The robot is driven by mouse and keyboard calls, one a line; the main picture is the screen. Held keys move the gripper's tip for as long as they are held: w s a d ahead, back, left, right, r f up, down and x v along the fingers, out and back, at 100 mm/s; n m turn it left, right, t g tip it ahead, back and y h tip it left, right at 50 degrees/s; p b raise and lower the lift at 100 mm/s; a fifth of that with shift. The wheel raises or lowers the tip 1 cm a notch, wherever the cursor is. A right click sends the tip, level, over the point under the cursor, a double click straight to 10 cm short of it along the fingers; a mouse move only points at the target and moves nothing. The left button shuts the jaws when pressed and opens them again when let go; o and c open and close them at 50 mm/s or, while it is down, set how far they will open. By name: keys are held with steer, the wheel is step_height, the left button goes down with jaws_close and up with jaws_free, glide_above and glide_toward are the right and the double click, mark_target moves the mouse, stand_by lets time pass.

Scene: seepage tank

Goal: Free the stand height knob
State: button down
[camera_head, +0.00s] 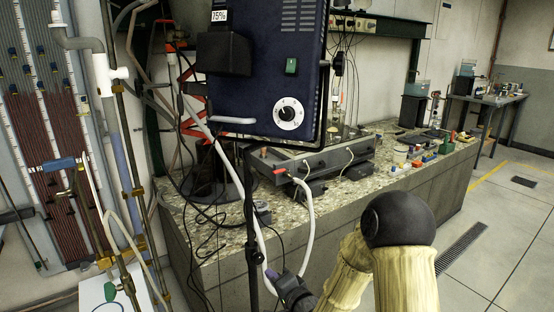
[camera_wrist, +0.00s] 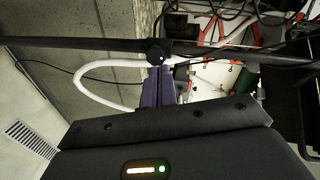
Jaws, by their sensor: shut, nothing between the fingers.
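The black stand pole (camera_head: 250,190) rises in front of the bench and carries a dark blue box. In the wrist view the pole (camera_wrist: 90,44) runs across the picture, with a small round black knob (camera_wrist: 156,53) on its collar. My gripper (camera_head: 270,273) is low beside the pole in the head view. In the wrist view its purple fingers (camera_wrist: 158,72) are together and empty, with their tips at the knob's lower edge. I cannot tell whether they touch it. In the head view the knob is too small and dark to make out clearly.
The blue box (camera_head: 255,85) has a white dial. A white hose (camera_head: 307,215) loops close to the pole and passes by my fingers in the wrist view (camera_wrist: 100,66). The stone-topped bench (camera_head: 215,220) with cables stands behind. Open floor (camera_head: 500,235) lies at the right.

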mark_target(258, 258)
steer(key=shift+w+a+f+m+t+y+b, duration=0.2)
steer(key=shift+a+f+m+t+y+b, duration=0.6)
steer(key=shift+m, duration=0.4)
steer(key=shift+w, duration=0.15)
steer(key=x, duration=0.6)
steer(key=shift+w+a+p, duration=0.2)
steer(key=shift+a+p, duration=0.15)
steer(key=shift+p, duration=0.05)
steer(key=shift+w+d+f, duration=0.1)
steer(key=shift+w+d, duration=0.05)
steer(key=shift+d, duration=0.1)
